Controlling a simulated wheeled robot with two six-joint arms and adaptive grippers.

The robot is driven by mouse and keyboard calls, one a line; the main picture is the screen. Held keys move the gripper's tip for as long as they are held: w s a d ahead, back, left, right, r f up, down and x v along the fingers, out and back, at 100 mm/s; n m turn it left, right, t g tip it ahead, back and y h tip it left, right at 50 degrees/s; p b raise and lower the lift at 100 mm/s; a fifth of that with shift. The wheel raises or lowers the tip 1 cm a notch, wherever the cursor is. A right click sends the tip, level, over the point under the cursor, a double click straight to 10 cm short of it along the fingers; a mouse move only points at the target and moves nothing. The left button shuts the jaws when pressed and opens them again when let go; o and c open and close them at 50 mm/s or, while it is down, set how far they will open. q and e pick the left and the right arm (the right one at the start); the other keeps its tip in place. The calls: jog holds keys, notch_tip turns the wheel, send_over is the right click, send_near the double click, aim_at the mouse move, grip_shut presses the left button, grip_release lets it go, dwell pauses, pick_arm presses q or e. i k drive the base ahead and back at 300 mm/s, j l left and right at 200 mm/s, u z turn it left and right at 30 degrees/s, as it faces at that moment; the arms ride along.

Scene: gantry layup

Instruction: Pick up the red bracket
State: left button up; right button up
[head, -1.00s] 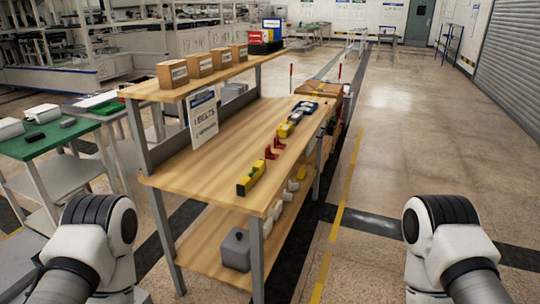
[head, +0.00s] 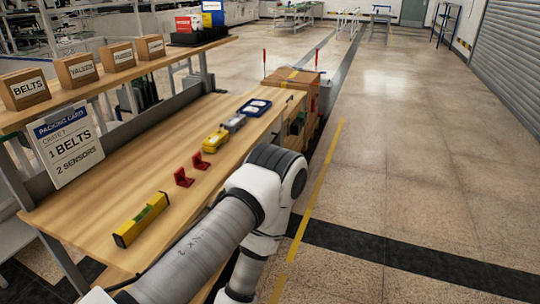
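Two red brackets stand on the wooden workbench (head: 110,220) in the head view. The nearer red bracket (head: 183,178) is left of the farther red bracket (head: 200,160), and a small gap parts them. Both look L-shaped and rest on the bench top. One of my arms crosses the lower middle of the view, over the bench's right edge, to the right of the brackets. Neither of my grippers shows, and nothing is seen touching the brackets.
A yellow level (head: 141,219) lies nearer on the bench. A yellow tool (head: 215,139), a grey item (head: 234,122) and a blue tray (head: 254,107) lie beyond the brackets. A packing card (head: 68,145) and labelled boxes (head: 78,71) stand at left. Open floor (head: 400,180) lies right.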

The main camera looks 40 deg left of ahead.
aim_at(181, 180)
jog(key=i+u, duration=0.1)
jog(key=i, duration=0.4)
jog(key=i+l+u, duration=0.1)
jog(key=i, duration=0.35)
jog(key=i+l+u, duration=0.1)
jog(key=i+l, duration=0.15)
jog(key=i, duration=0.25)
